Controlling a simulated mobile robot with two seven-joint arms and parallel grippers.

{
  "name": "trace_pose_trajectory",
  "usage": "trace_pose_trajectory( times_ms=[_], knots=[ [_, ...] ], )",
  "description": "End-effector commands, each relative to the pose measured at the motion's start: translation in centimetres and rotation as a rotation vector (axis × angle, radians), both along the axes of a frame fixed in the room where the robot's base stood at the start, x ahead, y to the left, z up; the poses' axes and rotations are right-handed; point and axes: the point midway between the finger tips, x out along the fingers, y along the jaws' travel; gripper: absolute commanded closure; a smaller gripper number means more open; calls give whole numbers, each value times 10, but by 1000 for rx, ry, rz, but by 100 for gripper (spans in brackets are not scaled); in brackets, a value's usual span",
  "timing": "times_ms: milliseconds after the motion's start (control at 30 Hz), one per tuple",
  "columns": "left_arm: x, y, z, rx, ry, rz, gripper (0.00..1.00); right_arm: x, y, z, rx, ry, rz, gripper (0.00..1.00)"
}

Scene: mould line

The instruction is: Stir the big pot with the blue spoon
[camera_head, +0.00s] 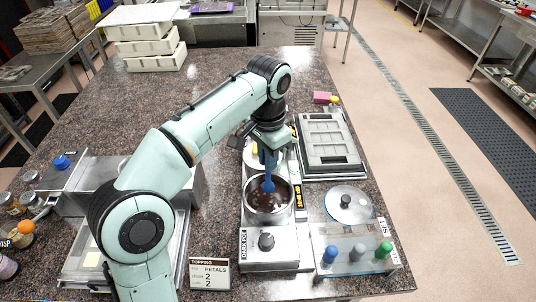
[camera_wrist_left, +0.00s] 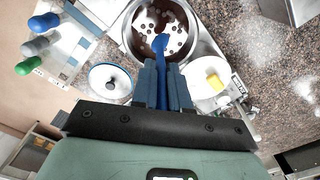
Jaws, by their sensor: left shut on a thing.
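My left gripper (camera_head: 268,148) points down over an open steel pot (camera_head: 250,207) and is shut on the blue spoon (camera_head: 268,184). The spoon's lower end reaches into the pot's dark brown contents, where its tip is hidden. In the left wrist view, the spoon (camera_wrist_left: 160,46) runs from between the gripper's fingers (camera_wrist_left: 162,75) into the pot (camera_wrist_left: 127,40). Dark and pale bits show in the pot there. The pot sits on a unit labelled "DARK POT" (camera_head: 285,260) with a knob in front. My right gripper is not in view.
A pale round thing with a yellow knob (camera_wrist_left: 212,82) stands behind the pot. To the right are a grey mould tray (camera_head: 330,172), a round lid (camera_head: 362,205) and a rack with blue, grey and green handles (camera_head: 330,254). A "PETALS" sign (camera_head: 210,272) stands in front.

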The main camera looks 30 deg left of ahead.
Motion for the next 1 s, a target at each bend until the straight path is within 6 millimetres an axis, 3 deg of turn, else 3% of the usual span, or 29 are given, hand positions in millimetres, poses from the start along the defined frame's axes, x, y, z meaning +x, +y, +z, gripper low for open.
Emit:
trace_pose_trajectory(
  times_ms=[700, 1000],
  knots=[
    [0, 0, -60, 0, 3, 0, 100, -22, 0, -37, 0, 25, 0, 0],
    [0, 0, -76, 1, 2, 0, 100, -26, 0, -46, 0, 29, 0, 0]
  ],
)
